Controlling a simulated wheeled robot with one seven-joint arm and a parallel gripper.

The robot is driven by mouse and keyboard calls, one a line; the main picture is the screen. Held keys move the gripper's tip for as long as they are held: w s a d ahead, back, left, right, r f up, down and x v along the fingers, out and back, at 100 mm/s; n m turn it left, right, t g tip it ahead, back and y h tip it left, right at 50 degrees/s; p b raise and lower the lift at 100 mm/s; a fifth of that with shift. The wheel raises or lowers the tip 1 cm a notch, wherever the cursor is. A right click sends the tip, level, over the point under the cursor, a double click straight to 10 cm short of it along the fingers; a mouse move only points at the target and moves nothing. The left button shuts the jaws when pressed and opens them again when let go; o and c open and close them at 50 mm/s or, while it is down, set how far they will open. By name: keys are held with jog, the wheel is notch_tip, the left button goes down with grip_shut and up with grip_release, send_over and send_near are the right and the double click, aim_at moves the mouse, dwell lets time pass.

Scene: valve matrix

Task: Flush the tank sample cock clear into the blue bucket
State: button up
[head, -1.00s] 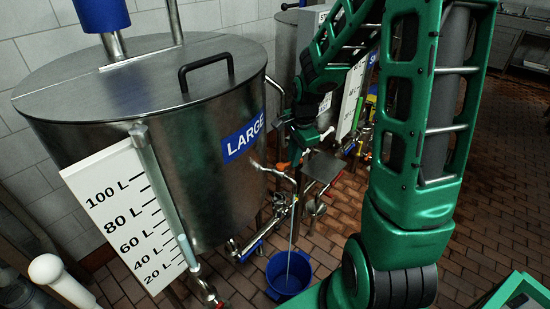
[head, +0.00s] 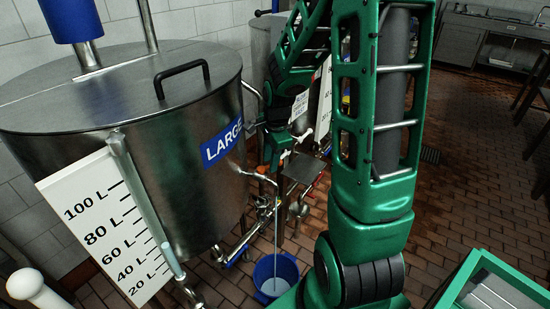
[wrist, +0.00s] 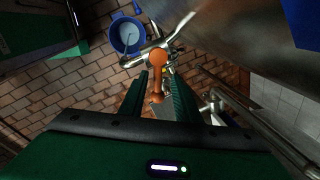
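The sample cock has an orange handle (wrist: 158,58), also visible low beside the large steel tank (head: 150,140) in the head view (head: 262,169). In the wrist view the handle lies between my gripper's (wrist: 158,84) two green fingers, with a gap visible on both sides; contact is not clear. In the head view my gripper (head: 277,160) is beside the cock and partly hidden by my arm. The blue bucket (head: 262,266) stands on the floor below, also in the wrist view (wrist: 114,42). A thin pale stream falls into it, and pale liquid lies inside.
A white level board (head: 105,228) stands at the tank's left front. Pipes and valves run low beside the tank. A second tank (head: 262,38) stands behind. A green-edged box (head: 490,280) is at the lower right. Brick floor on the right is mostly clear.

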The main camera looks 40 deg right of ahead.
jog(key=shift+s+d, duration=0.1)
jog(key=shift+s, duration=0.05)
jog(key=v, duration=1)
jog(key=shift+r, duration=0.3)
